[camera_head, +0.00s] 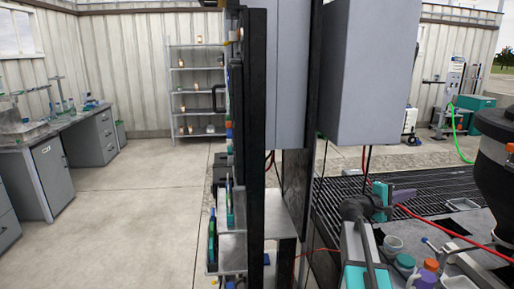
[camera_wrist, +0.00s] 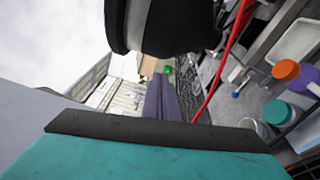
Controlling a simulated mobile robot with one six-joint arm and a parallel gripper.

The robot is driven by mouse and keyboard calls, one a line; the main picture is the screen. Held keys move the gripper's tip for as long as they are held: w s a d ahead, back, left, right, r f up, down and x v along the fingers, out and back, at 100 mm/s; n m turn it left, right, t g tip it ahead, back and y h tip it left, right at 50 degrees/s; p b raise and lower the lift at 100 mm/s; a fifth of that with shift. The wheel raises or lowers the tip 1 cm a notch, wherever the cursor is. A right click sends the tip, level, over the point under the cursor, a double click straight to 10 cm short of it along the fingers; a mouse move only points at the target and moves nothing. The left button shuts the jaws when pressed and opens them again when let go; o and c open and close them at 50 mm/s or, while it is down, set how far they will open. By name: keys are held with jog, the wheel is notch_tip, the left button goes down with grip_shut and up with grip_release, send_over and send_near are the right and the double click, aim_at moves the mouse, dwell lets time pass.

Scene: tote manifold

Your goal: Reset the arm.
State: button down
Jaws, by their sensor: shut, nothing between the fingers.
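My gripper shows in the wrist view (camera_wrist: 161,80) as two grey-purple fingers pressed together, with nothing between them. In the head view my gripper (camera_head: 406,195) is at the right, above the dark grating, at the end of my grey and teal arm. The fingers point right in that view. They appear clear of the objects around them.
A red cable (camera_head: 440,224) runs close beside my gripper. A big black cylinder (camera_head: 494,150) stands to the right.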

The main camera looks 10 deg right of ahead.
jog(key=s+a+f+n+y, duration=0.15)
jog(key=a+f, duration=0.35)
jog(key=f, duration=0.7)
jog(key=s+a+f+y, duration=0.15)
jog(key=a+f, duration=0.35)
jog(key=f, duration=0.6)
jog(key=s+a+f+n+y, duration=0.1)
jog(key=a+f+y, duration=0.35)
jog(key=f, duration=0.75)
jog(key=s+a+f+m+g+y, duration=0.1)
jog(key=s+a+f+g+y, duration=0.15)
jog(key=s+a+f, duration=0.85)
jog(key=s+a+f+m+g+y, duration=0.1)
jog(key=s+a+f+g+y, duration=0.15)
jog(key=s+a+f, duration=0.8)
jog(key=s+a+f+m+g+y, duration=0.2)
jog(key=s+a+f, duration=0.1)
jog(key=s+a, duration=0.2)
jog(key=s+a+f+m+g+y, duration=0.2)
jog(key=s+a+f+y, duration=0.1)
jog(key=s, duration=0.7)
jog(key=shift+a+f+m, duration=0.35)
jog(key=shift+a+f, duration=0.1)
jog(key=shift+a, duration=0.75)
jog(key=shift+a, duration=0.1)
